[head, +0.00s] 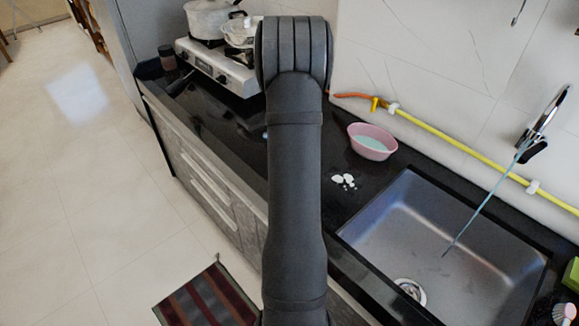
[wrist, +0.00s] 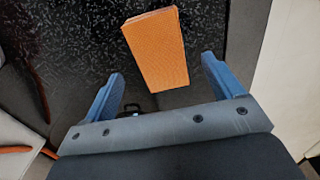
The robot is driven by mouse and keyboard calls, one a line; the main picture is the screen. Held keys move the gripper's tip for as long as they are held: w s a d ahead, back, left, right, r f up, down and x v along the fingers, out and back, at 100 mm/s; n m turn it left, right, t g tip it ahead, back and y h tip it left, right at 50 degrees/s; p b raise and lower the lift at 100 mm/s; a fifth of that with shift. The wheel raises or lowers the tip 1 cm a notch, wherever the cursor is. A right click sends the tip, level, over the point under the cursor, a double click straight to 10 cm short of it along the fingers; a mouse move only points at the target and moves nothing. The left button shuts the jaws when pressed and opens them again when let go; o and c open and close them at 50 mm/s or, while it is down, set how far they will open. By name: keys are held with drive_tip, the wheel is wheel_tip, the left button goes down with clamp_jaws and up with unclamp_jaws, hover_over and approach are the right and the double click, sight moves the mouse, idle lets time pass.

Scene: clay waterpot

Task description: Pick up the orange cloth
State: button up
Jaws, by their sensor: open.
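The orange cloth (wrist: 156,50) shows in the wrist view as a flat, folded rectangle on the black speckled counter (wrist: 75,40). My gripper (wrist: 160,78) is open, with one blue finger to the left and one to the right at the near end of the cloth. Most of the cloth lies ahead of the fingertips, and nothing is held. I cannot tell how high the fingers are above the counter. In the head view the cloth and the gripper are hidden behind my arm.
A pink bowl (head: 373,142) and white bits (head: 344,181) lie on the counter right of my arm, near the steel sink (head: 440,245). A gas stove (head: 215,65) with pots stands at the back. A yellow hose (head: 450,142) runs along the wall.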

wheel_tip(320, 180, down, 5)
drive_tip(key=shift+a+r, duration=0.1)
drive_tip(key=c, duration=1)
drive_tip(key=shift+c, duration=0.3)
drive_tip(key=shift+r, duration=0.1)
drive_tip(key=shift+r, duration=0.55)
drive_tip(key=r, duration=0.2)
drive_tip(key=d+r, duration=0.1)
drive_tip(key=r, duration=0.1)
drive_tip(key=shift+s+d, duration=0.1)
drive_tip(key=shift+s, duration=0.15)
drive_tip(key=s+d+r, duration=0.5)
drive_tip(key=d, duration=0.4)
drive_tip(key=shift+r, duration=0.4)
